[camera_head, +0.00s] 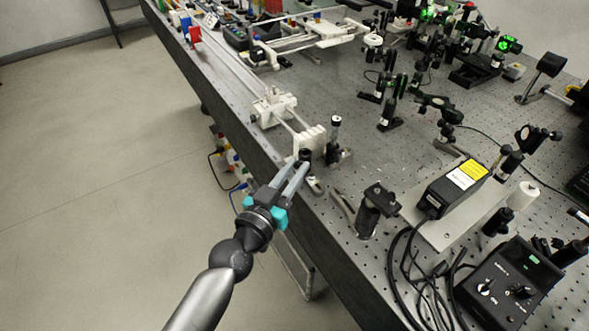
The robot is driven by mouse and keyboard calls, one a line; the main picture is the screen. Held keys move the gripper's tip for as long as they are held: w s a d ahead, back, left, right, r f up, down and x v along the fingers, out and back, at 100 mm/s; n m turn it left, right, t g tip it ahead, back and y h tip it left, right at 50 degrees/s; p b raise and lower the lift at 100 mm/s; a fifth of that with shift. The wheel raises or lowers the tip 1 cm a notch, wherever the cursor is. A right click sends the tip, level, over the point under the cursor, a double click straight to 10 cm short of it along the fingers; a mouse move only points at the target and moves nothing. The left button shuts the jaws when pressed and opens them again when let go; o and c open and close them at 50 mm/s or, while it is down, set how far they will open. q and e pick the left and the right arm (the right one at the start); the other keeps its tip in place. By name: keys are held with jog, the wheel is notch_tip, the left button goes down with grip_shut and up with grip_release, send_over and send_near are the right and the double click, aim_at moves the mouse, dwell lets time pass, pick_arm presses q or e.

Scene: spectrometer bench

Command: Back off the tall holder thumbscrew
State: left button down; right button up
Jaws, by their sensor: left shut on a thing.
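My left gripper (298,167) reaches in from the lower left over the bench edge. Its two grey fingers are shut on a small dark thumbscrew (306,154) at the front of a white holder block (311,137). The fingers hide part of the thumbscrew and the lower front of the block. The block stands upright at the near end of two pale rails. Just right of it stands a dark post with a black and white top (335,128), apart from the fingers. My right gripper is not in view.
A second white block (272,106) sits farther along the rails. A short black post mount (376,205), a laser box (454,187) and a black controller (508,286) with cables stand to the right. Open floor lies left of the perforated bench.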

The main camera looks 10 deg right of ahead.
pick_arm(q)
jog(key=shift+n, duration=1.6)
jog(key=c, duration=0.8)
grip_release()
jog(key=shift+s+a, duration=0.1)
jog(key=v, duration=1.5)
